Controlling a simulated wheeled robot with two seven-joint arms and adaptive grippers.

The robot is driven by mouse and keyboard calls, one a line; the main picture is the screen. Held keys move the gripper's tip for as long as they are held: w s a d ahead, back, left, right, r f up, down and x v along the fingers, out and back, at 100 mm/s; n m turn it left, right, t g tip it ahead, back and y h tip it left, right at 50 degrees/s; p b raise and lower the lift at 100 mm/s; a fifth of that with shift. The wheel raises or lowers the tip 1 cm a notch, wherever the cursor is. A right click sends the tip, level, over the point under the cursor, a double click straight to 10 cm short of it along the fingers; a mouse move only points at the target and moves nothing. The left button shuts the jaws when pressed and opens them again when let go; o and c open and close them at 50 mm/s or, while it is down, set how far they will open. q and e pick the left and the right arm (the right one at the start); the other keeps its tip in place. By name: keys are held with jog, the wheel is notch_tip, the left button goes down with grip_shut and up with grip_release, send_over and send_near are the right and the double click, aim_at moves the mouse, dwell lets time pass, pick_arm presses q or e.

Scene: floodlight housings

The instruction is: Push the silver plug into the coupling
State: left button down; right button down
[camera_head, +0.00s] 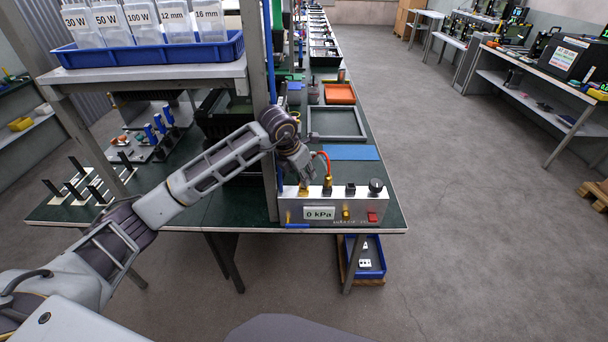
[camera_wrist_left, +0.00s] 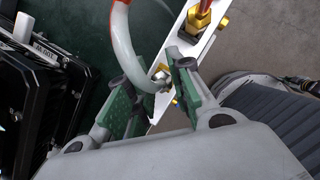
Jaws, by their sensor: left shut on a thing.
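My left gripper (camera_head: 305,178) is over the left end of the silver test box (camera_head: 290,205), fingers pointing down. In the left wrist view, its green-padded fingers (camera_wrist_left: 158,88) are on either side of the silver plug (camera_wrist_left: 160,84) at the end of a curved hose (camera_wrist_left: 124,40). They are shut on it. A brass coupling (camera_head: 303,190) on the box top sits right under the fingertips. The fingers partly hide the plug, and I cannot tell how deep it sits. The right gripper is not in view.
A second brass fitting (camera_head: 327,190) carries the red hose (camera_head: 326,160). The box also has a black knob (camera_head: 375,186), a red button (camera_head: 372,217) and a display reading 0 kPa (camera_head: 319,213). A rack post (camera_head: 268,190) stands close left. A grey tray (camera_head: 337,123) lies behind.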

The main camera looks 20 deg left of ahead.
pick_arm(q)
jog(key=shift+f, duration=0.1)
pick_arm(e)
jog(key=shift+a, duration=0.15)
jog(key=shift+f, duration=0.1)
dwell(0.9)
pick_arm(q)
jog(key=c, duration=1.7)
grip_release()
jog(key=shift+o, duration=0.4)
